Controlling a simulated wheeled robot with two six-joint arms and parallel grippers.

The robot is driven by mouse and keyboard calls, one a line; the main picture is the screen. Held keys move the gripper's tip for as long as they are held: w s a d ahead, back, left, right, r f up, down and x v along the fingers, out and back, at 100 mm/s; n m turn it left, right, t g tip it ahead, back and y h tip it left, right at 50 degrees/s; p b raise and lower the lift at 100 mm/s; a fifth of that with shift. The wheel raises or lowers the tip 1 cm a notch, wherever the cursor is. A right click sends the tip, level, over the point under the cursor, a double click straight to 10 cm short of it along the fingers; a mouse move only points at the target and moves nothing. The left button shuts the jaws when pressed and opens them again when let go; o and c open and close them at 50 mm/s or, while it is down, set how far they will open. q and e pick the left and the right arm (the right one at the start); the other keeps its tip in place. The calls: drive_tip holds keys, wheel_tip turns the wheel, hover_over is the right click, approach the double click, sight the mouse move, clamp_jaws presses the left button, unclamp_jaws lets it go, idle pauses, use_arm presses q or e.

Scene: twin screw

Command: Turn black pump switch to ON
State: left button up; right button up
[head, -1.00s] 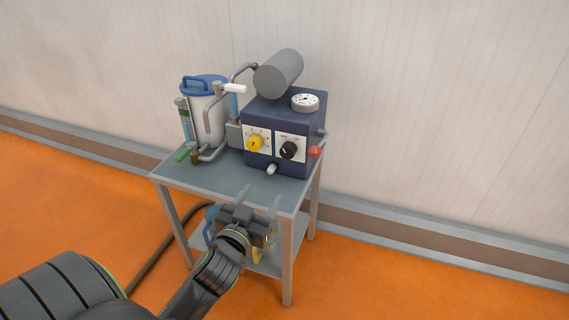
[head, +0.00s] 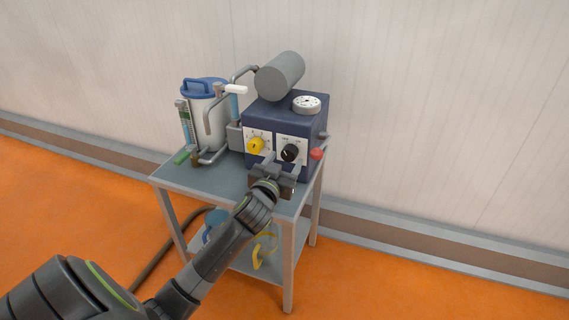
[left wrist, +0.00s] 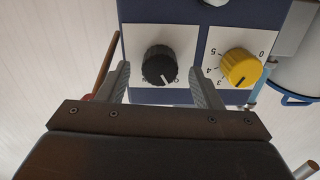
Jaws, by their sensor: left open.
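The black pump switch (head: 290,152) is a round knob on a white plate on the front of the dark blue pump box (head: 312,125). It also shows in the left wrist view (left wrist: 160,66), upside down, with a white pointer line and partly hidden lettering on the plate. My left gripper (head: 284,160) is open just in front of the knob. In the left wrist view its two fingers (left wrist: 161,80) stand on either side of the knob with gaps, not visibly touching it. My right gripper is not in view.
A yellow numbered knob (head: 255,146) is left of the black switch. A red knob (head: 317,153) sticks out at the right. A white jar with blue lid (head: 205,110) stands left on the grey cart (head: 185,178). A gauge (head: 307,104) tops the box.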

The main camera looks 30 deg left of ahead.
use_arm(q)
drive_tip(key=shift+w+a, duration=0.1)
drive_tip(key=shift+w, duration=0.2)
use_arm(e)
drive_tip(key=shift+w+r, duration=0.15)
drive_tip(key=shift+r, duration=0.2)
